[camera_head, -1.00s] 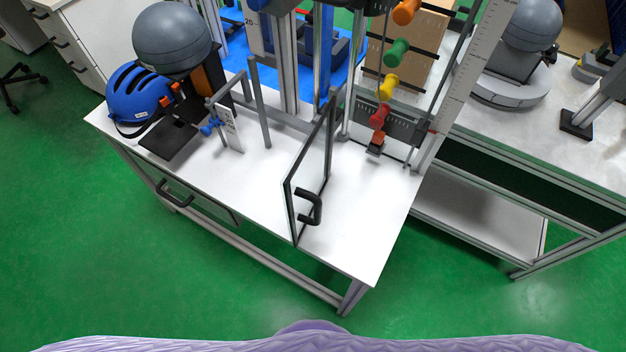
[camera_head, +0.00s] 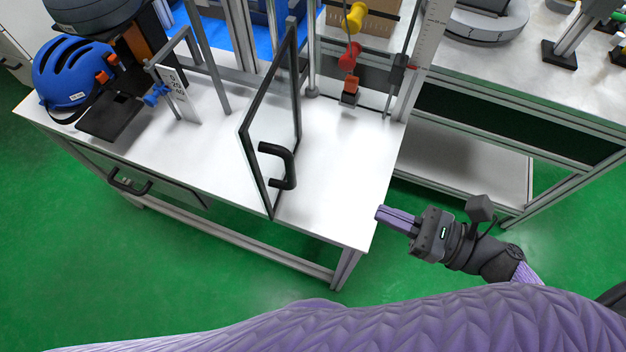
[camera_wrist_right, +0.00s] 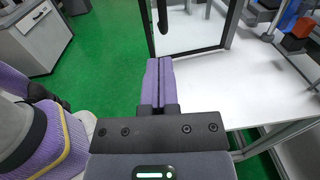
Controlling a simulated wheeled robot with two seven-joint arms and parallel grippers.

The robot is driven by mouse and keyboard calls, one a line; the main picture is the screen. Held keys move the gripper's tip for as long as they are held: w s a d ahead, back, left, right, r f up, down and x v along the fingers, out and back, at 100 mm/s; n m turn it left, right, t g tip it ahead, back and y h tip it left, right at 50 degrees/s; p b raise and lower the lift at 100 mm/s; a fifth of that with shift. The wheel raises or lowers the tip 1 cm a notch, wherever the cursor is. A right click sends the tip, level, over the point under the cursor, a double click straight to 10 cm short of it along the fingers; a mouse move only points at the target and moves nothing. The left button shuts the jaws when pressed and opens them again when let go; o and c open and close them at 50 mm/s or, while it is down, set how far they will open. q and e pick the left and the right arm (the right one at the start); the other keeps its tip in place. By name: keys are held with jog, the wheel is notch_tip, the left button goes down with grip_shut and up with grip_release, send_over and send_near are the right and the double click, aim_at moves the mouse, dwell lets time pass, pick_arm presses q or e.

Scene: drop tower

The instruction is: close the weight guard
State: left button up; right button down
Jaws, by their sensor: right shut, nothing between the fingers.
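The weight guard (camera_head: 271,107) is a clear panel in a dark frame with a black bar handle (camera_head: 289,166). It stands upright on the white table and juts out toward the front edge, swung open. Its frame and handle also show at the top of the right wrist view (camera_wrist_right: 190,52). My right gripper (camera_head: 381,216) is shut and empty, off the table's front right corner, to the right of the handle and apart from it. In the right wrist view its purple fingers (camera_wrist_right: 158,66) lie together. My left gripper is not in view.
The white table (camera_head: 335,205) is bare right of the guard. Colored weights (camera_head: 349,57) hang by the ruler behind. A blue helmet (camera_head: 73,72) and a labeled post (camera_head: 178,92) stand at left. A second bench (camera_head: 510,70) is at right.

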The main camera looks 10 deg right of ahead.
jog(key=x, duration=1.3)
jog(key=shift+w, duration=0.25)
jog(key=shift+a, duration=0.1)
